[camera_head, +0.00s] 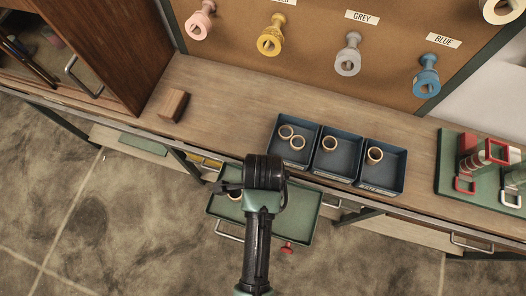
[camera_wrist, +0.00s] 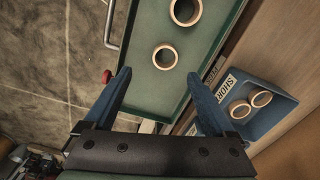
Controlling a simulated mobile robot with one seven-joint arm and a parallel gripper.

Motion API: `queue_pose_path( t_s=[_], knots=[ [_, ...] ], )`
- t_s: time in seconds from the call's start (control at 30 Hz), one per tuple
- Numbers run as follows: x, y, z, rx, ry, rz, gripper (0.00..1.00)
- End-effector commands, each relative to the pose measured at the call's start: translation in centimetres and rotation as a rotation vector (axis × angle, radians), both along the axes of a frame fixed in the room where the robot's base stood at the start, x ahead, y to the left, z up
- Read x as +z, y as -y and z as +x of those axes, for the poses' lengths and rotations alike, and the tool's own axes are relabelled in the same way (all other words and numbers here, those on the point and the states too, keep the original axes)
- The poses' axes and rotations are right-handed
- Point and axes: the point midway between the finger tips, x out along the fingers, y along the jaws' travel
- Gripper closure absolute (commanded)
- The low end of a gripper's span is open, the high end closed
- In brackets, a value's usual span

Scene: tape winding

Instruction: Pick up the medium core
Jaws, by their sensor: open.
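My gripper (camera_wrist: 159,76) is open and empty in the wrist view, its two blue fingers spread above the near edge of a green tray (camera_wrist: 205,52). Two tan ring cores lie in that tray, a nearer core (camera_wrist: 154,57) and a farther, larger-looking core (camera_wrist: 173,12). In the head view my wrist covers part of the tray (camera_head: 302,228), and one core (camera_head: 227,194) shows partly there. More cores sit in blue bins: two in the left bin (camera_head: 283,157), one in the middle bin (camera_head: 322,170), one in the right bin (camera_head: 371,184). I cannot tell which core is medium.
The two-core bin (camera_wrist: 281,123) has a partly visible label starting "SHOR" in the wrist view. A wooden block (camera_head: 173,105) stands on the bench. Coloured spools hang on the back board. A green board (camera_head: 446,173) with red fixtures is at right. The tray has a red knob (camera_head: 287,248).

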Motion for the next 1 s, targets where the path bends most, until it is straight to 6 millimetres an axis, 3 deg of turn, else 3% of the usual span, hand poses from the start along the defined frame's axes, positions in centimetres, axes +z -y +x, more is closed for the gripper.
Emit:
queue_pose_path(
  t_s=[0.1, 0.37, 0.63, 0.97, 1.0],
  knots=[
    [-1.7, 0.0, 0.0, 0.001, -0.002, 0.0, 0.1],
    [-3.3, 0.0, 0.3, 0.001, -0.001, -0.001, 0.1],
    [-6.7, 0.0, 0.8, 0.0, 0.0, -0.001, 0.1],
    [-7.5, 0.0, 0.8, 0.001, 0.002, 0.0, 0.1],
    [-7.5, 0.0, 0.8, 0.001, 0.002, 0.0, 0.14]
  ],
)
